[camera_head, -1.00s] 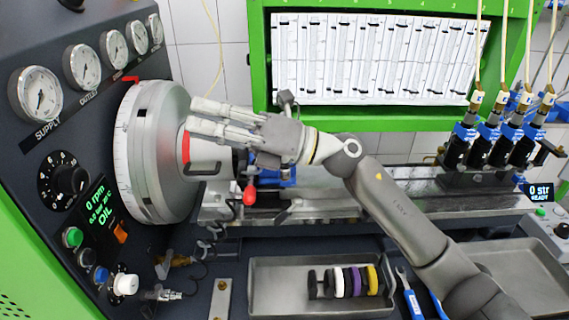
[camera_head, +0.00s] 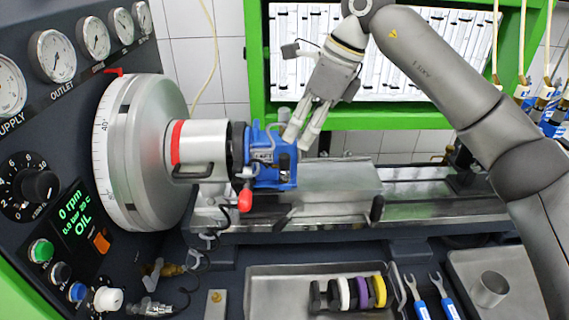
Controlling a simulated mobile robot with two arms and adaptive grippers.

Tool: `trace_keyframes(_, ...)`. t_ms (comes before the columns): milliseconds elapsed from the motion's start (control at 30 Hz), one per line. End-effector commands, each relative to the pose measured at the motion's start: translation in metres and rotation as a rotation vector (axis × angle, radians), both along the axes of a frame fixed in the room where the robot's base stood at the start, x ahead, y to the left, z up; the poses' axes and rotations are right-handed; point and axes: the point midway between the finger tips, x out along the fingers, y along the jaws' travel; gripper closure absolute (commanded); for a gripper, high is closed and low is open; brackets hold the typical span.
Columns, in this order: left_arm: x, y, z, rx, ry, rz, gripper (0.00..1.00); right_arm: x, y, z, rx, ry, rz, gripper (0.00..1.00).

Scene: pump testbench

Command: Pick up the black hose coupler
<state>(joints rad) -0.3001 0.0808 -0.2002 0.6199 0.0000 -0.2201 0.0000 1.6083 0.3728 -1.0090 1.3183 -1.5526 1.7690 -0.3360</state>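A row of upright ring-shaped pieces lies in the metal tray (camera_head: 262,298) at the bottom centre. Two black pieces (camera_head: 316,297) stand at its left end, beside white, purple and yellow ones. I take a black one for the black hose coupler, but cannot tell which. My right gripper (camera_head: 297,140) is above and behind the tray, pointing down-left, with its fingers apart and nothing visible between them. Its fingertips are close to the blue pump (camera_head: 270,172); contact cannot be told. My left gripper is out of view.
The large drum (camera_head: 140,150) and gauge panel (camera_head: 35,125) fill the left. A rail bed (camera_head: 440,208) runs behind the tray. Two blue-handled wrenches (camera_head: 432,298) lie right of the tray, then another tray with a metal cup (camera_head: 490,289).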

Motion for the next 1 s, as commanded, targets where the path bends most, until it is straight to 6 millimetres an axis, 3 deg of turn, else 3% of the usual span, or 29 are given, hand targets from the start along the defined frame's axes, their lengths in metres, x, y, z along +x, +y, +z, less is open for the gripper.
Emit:
trace_keyframes(133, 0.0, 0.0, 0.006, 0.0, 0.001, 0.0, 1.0, 0.002, 0.01, -0.021, 0.001, 0.003, 0.002, 0.69)
trace_keyframes(367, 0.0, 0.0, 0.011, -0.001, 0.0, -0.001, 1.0, 0.003, 0.016, -0.037, 0.003, 0.003, 0.002, 0.69)
trace_keyframes(700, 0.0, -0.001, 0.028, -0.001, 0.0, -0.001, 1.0, 0.008, 0.032, -0.076, 0.004, 0.002, 0.002, 0.69)
trace_keyframes(967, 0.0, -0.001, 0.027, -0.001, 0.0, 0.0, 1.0, 0.008, 0.033, -0.08, 0.004, 0.0, 0.002, 0.69)
trace_keyframes(1000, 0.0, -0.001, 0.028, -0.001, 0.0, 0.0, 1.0, 0.008, 0.033, -0.08, 0.004, 0.0, 0.002, 0.72)
